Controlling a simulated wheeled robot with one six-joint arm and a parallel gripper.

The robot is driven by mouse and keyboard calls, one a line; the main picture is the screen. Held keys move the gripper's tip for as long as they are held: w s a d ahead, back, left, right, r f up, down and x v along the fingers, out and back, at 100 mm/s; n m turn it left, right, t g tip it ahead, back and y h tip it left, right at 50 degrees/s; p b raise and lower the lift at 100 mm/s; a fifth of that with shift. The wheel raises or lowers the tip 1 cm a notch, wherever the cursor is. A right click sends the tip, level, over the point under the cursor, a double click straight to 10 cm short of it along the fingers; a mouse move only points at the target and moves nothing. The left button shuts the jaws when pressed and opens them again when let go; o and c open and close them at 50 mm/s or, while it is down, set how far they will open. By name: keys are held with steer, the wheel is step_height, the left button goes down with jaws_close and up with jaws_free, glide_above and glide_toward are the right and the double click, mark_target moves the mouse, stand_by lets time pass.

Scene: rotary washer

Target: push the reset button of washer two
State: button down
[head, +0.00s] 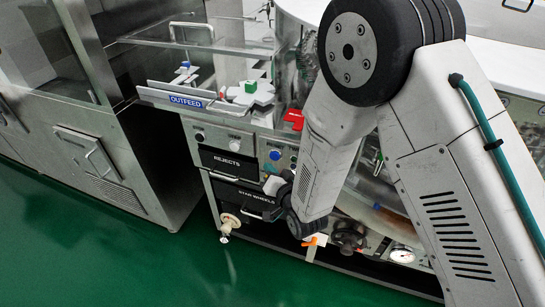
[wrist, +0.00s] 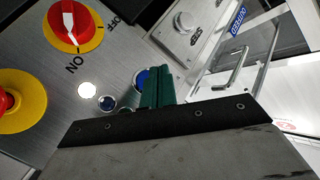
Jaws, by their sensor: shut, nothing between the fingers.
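A steel control panel (wrist: 110,65) fills the left of the wrist view. It carries a blue button (wrist: 140,77), partly hidden by my gripper's fingers. A white-lit round lamp or button (wrist: 88,91) and a small dark blue round one (wrist: 107,103) sit to its left. No reset label or washer number can be read. My gripper (wrist: 160,83) has green fingers, shut and empty, overlapping the blue button in view; I cannot tell whether they touch it. In the head view, the panel shows a blue round button (head: 275,155), and my arm hides much of the area to its right.
A red and yellow ON/OFF rotary switch (wrist: 74,22) and a red and yellow knob (wrist: 18,100) stand out from the panel. Drawers marked REJECTS (head: 228,162) and STAR WHEELS (head: 250,194) lie below. An OUTFEED shelf (head: 186,101) projects above. Green floor (head: 110,265) is clear at left.

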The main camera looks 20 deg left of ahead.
mark_target(270, 156)
steer(key=shift+w+d, duration=0.1)
steer(key=shift+w, duration=0.7)
steer(key=shift+w, duration=0.15)
stand_by(1.4)
steer(key=shift+w, duration=0.25)
steer(key=shift+w, duration=0.45)
stand_by(0.5)
stand_by(0.4)
steer(key=shift+s, duration=0.85)
steer(key=shift+s, duration=0.15)
steer(key=s, duration=0.4)
steer(key=shift+s+a, duration=0.2)
steer(key=shift+s, duration=0.15)
